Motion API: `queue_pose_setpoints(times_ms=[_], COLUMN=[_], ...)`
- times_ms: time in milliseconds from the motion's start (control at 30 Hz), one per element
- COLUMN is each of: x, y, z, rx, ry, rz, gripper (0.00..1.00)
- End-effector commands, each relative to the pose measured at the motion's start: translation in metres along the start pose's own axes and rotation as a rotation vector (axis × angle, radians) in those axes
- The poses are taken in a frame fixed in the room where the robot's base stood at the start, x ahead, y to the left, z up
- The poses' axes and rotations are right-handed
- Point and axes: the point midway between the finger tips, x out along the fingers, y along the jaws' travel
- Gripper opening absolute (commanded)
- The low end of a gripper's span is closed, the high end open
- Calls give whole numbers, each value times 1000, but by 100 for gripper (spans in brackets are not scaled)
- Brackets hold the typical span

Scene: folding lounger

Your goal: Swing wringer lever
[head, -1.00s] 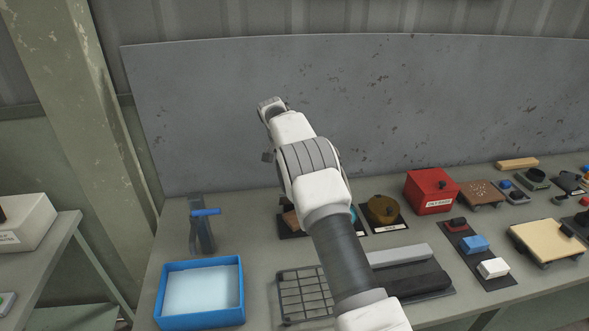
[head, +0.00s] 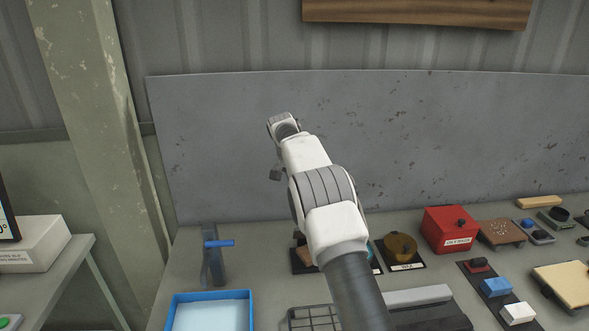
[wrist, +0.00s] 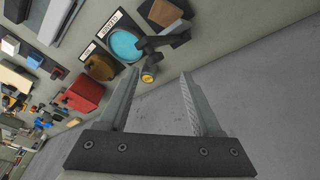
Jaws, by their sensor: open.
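The wringer (head: 212,268) shows in the head view as a grey upright stand behind the blue-rimmed tray. Its blue lever (head: 219,243) sticks out to the right near the top. My gripper (wrist: 158,75) is open and empty in the wrist view, with its two grey fingers wide apart. In the head view my arm reaches up and to the left, and its wrist hides most of the gripper. The gripper is apart from the lever. I cannot make out the lever in the wrist view.
The blue tray (head: 248,303) holds pale water. A wire rack (head: 303,318), a brown round pot (head: 400,246) and a red box (head: 450,228) stand to the right. A grey backboard (head: 220,140) rises behind the bench. A dark arm with a yellow tip (wrist: 149,76) shows near the fingers.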

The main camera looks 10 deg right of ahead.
Motion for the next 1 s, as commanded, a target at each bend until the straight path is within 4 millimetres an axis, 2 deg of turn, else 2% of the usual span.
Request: queue_pose_setpoints(times_ms=[33,200,433,633,1000], x=[-15,-58,-101,-116,-117], y=[-1,-2,-2,-2,-1], z=[-1,0,0,1,1], rx=[0,-1,-1,-1,-2], ry=[3,2,0,-1,-2], rz=[-4,-5,-3,-3,-3], gripper=[66,66,66,66,66])
